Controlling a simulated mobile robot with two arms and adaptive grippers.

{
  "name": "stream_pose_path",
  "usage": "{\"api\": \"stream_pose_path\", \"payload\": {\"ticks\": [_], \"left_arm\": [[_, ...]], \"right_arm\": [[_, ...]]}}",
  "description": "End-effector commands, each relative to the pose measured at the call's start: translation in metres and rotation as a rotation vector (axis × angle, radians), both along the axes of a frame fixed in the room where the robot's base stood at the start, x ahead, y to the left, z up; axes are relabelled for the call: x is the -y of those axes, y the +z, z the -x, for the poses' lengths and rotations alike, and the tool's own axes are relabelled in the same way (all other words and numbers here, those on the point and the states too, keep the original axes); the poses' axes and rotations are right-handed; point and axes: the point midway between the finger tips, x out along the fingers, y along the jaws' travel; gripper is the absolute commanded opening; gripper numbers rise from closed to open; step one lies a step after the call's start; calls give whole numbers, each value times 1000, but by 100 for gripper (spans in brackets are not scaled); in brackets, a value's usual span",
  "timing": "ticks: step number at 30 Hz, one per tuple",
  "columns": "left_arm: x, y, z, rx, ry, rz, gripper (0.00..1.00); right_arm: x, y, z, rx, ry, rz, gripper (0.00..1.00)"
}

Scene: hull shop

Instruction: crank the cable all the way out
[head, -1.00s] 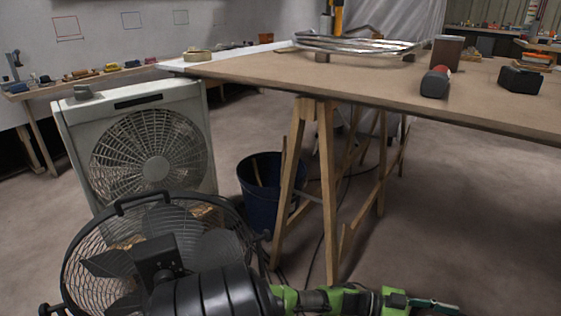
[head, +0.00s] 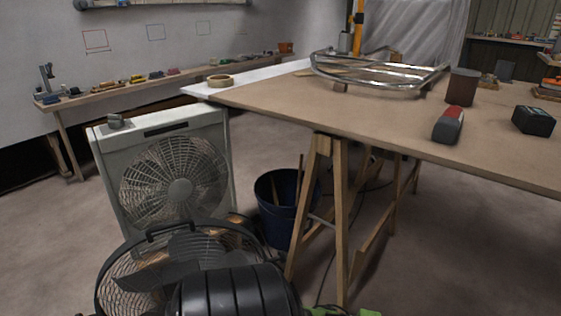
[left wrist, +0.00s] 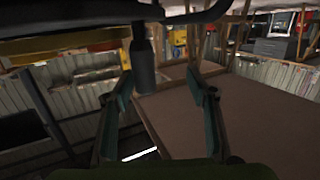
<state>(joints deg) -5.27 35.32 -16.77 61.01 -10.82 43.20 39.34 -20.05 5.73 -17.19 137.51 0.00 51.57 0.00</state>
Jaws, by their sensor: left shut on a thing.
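My left gripper (left wrist: 158,72) shows only in the left wrist view, its two dark green fingers closing in from either side. It is shut on a dark cylindrical handle (left wrist: 144,66), which hangs from a dark bar across the top of that view. The handle stands between the fingertips, nearer the left one. What the bar belongs to is mostly cut off. In the head view neither gripper shows. A thin dark cable (head: 326,268) runs on the floor by the trestle legs; I cannot tell where it leads.

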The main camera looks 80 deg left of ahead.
Motion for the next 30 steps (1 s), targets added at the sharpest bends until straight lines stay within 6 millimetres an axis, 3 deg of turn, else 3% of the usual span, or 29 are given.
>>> {"api": "stream_pose_path", "payload": {"ticks": [1,5,20,30], "left_arm": [[-17,3,0,-25,45,-22,38],[-18,1,6,-59,86,-42,38],[-10,-10,39,-213,204,-119,38],[-2,-16,73,-338,265,-177,38]], "right_arm": [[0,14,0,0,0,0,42],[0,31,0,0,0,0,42],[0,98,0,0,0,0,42],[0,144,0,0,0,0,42]]}}
